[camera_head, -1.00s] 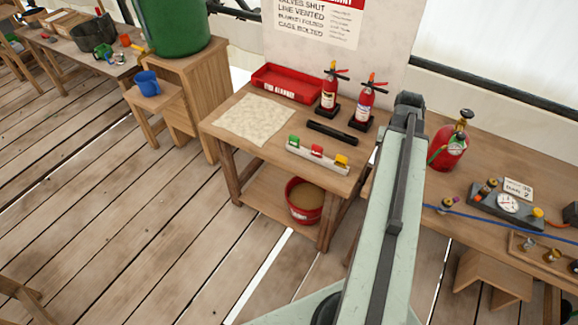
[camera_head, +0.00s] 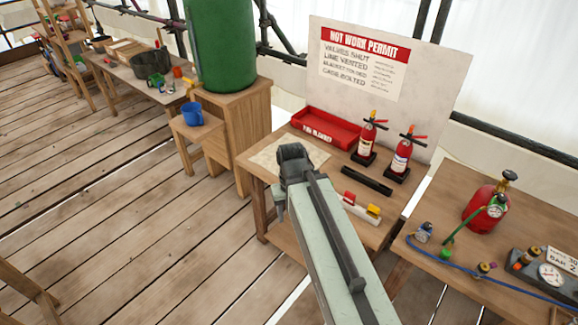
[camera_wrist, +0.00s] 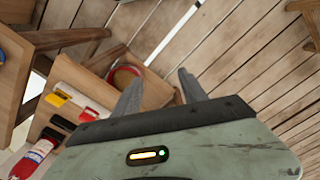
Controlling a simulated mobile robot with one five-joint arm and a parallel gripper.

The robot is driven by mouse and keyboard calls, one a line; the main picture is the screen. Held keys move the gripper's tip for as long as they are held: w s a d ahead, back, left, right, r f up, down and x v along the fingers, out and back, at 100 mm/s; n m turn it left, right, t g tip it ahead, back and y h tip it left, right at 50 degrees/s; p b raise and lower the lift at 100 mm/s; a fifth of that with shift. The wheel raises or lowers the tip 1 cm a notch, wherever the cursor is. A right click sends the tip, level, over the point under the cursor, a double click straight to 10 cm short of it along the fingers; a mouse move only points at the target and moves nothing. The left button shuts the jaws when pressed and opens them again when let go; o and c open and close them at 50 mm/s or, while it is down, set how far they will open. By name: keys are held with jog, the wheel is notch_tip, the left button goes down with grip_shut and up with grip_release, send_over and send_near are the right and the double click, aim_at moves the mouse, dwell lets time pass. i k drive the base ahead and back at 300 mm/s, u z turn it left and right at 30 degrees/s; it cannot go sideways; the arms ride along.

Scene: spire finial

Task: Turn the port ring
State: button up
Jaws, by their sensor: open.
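I cannot pick out a port ring in either view. The large green tank (camera_head: 220,45) stands on a wooden cabinet at the back, and no ring shows clearly on it. My gripper (camera_wrist: 160,83) is open and empty in the wrist view, its two grey fingers apart above the workbench and floor. In the head view my arm reaches across the front of the bench; its fingers are hidden there. A small red gas cylinder (camera_head: 483,209) with a gauge and green hose stands on the right bench.
A blue mug (camera_head: 192,114) stands on a low stand. A red bucket (camera_wrist: 122,77) is below the bench. The plank floor (camera_head: 120,220) at left is clear.

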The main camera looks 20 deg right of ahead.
aim_at(518, 266)
jog(key=z, duration=2)
jog(key=k, duration=0.5)
jog(key=z, duration=0.35)
jog(key=i, duration=1)
jog(key=u, duration=0.05)
